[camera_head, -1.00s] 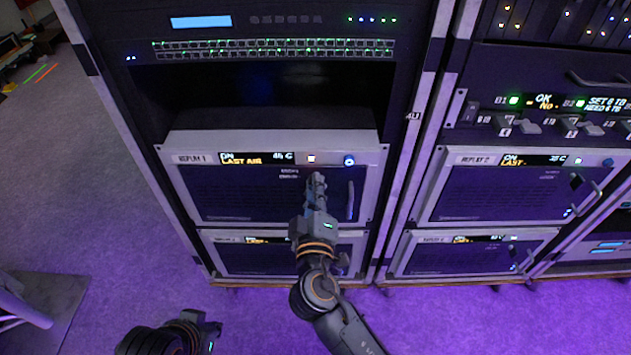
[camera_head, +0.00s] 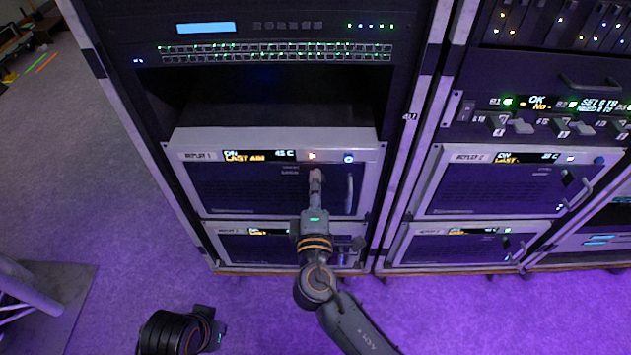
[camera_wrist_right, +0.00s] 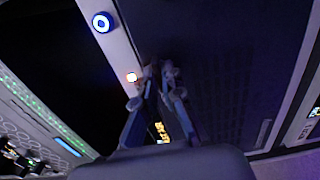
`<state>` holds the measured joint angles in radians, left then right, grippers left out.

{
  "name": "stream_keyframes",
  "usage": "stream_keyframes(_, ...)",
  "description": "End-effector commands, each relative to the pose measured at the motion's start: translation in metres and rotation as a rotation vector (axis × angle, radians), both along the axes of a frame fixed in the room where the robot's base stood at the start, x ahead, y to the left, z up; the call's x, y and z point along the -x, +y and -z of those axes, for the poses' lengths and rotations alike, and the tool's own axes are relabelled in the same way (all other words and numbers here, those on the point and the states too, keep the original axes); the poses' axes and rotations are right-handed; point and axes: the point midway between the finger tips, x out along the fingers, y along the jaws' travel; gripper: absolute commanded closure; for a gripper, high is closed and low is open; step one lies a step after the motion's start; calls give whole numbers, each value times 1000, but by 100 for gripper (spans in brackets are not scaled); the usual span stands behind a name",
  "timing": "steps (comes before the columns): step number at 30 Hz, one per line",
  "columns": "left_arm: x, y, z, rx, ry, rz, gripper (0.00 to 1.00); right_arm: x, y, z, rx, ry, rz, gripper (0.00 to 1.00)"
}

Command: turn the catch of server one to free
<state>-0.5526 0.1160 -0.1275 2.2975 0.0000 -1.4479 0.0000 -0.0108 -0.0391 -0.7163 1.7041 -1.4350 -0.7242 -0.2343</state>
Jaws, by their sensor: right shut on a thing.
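Server one, labelled REPLAY 1 (camera_head: 235,203), is in the left rack, with a lit display (camera_head: 258,156) and a blue-ringed button (camera_head: 348,157) on its top strip. My right gripper (camera_head: 316,177) is at its front, below the small amber light and left of the handle (camera_head: 349,193). It is shut on the catch, which its fingers mostly hide. In the right wrist view the fingertips (camera_wrist_right: 155,88) are close together beside the light strip; the catch's angle cannot be made out. My left gripper (camera_head: 217,330) is low in the head view, partly seen, clear of the rack.
A second server (camera_head: 500,192) in the right rack has a dark catch (camera_head: 567,178) and a handle (camera_head: 578,195). Another unit (camera_head: 240,250) sits directly under server one. An open dark bay is above it.

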Motion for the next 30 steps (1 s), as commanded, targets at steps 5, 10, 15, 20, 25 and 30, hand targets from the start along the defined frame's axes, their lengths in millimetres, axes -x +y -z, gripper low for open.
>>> stream_keyframes(5, -1, 0, 2, 0, -1, 0, 100, 0, 1, 1, 13, 0, -2, 100)
stream_keyframes(10, -1, 0, 2, 0, -1, 0, 100, 0, 1, 1, 13, 0, -2, 100)
stream_keyframes(15, -1, 0, 2, 0, -1, 0, 100, 0, 1, 1, 13, 1, -2, 80)
stream_keyframes(20, -1, 0, 2, 0, -1, 0, 100, 0, 0, 1, 11, 0, -1, 69)
stream_keyframes(25, -1, 0, 2, 1, -1, 0, 100, 0, 0, 1, 10, 0, -1, 69)
stream_keyframes(30, -1, -1, 2, 1, 0, 1, 100, 12, 0, 1, 10, 1, -1, 69)
